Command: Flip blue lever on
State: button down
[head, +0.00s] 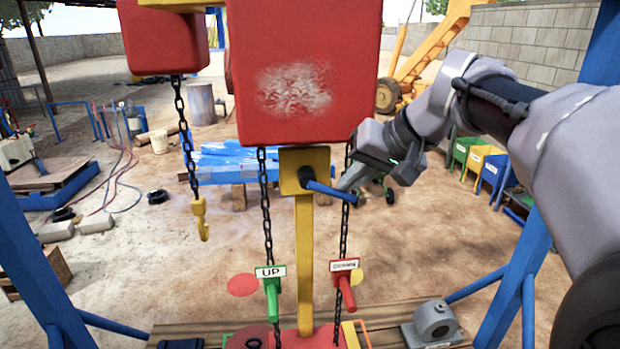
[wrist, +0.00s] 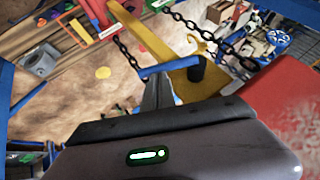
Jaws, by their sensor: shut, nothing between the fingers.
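The blue lever (head: 328,190) sticks out from a yellow plate (head: 290,160) on top of a yellow post. In the head view it points right and slightly down. My gripper (head: 347,183) is shut and empty, coming from the right, with its fingertips close to the lever's outer part. In the wrist view the lever (wrist: 168,67) lies across the tips of my shut fingers (wrist: 157,80). I cannot tell whether they touch it.
A large red block (head: 300,70) hangs just above the lever, with chains on both sides of the post. Below are a green UP handle (head: 272,295) and a red handle (head: 346,292). A grey motor-like part (head: 435,325) sits at lower right. Blue frame posts stand on both sides.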

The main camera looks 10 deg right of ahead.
notch_tip(320, 180, down, 3)
jog(key=m+y+b, duration=0.1)
jog(key=y+b, duration=0.1)
jog(key=b, duration=0.2)
jog(key=shift+r, duration=0.1)
jog(key=f+m+y+b, duration=0.1)
jog(key=y+b, duration=0.1)
jog(key=b, duration=0.1)
jog(key=a+f+t+y+b, duration=0.1)
jog(key=y+b, duration=0.1)
jog(key=b, duration=0.2)
jog(key=shift+f+m+y+b, duration=0.3)
jog(key=shift+f+m+y, duration=0.05)
jog(key=shift+m+y, duration=0.05)
jog(key=shift+a+f+b, duration=0.1)
jog(key=shift+a+b, duration=0.1)
jog(key=shift+b, duration=0.25)
jog(key=shift+a, duration=0.1)
